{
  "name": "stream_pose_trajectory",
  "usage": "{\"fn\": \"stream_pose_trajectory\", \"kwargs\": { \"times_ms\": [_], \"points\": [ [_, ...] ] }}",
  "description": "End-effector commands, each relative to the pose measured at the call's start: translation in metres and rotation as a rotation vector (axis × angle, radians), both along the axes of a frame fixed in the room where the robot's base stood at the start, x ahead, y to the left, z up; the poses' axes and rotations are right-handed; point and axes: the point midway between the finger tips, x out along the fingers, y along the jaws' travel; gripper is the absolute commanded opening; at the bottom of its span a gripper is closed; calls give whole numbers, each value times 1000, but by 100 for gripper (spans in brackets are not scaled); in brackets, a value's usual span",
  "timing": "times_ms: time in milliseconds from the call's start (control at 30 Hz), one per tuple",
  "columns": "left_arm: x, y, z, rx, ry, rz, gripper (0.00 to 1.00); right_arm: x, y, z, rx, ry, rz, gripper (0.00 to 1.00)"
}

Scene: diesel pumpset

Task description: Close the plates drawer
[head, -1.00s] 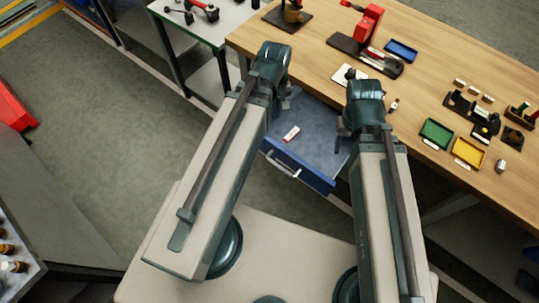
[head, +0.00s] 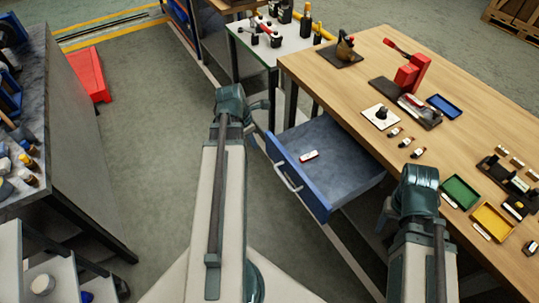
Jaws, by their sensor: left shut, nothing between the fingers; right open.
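The blue drawer (head: 340,172) stands pulled out from under the wooden workbench. Its front panel (head: 297,183) with a silver handle (head: 287,177) faces lower left. A small red and white item (head: 309,156) lies inside on the drawer floor. My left gripper (head: 260,128) is shut and empty, left of the drawer's far front corner; its wrist partly hides it, and I cannot tell whether it touches the drawer. My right gripper (head: 384,215) is open and empty, at the bench's near edge, right of the drawer; its fingers are mostly hidden by the wrist.
The wooden workbench (head: 480,115) holds a red press (head: 411,73), a blue tray (head: 444,106), a green tray (head: 461,191) and a yellow tray (head: 493,221).

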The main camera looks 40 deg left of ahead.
Motion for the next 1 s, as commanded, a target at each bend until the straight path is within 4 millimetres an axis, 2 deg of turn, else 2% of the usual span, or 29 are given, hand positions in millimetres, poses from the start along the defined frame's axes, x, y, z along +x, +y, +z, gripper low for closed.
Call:
{"fn": "stream_pose_trajectory", "kwargs": {
  "times_ms": [800, 867, 1000],
  "points": [
    [23, -10, -104, 2, 0, -5, 0, 0, 0, -104, 0, 0, 1, 59],
    [35, -14, -97, 1, 1, -8, 0, 0, 0, -97, 0, 0, 1, 59],
    [50, -20, -96, 2, 0, -7, 0, 0, 0, -96, 0, 0, 1, 59]
  ]
}}
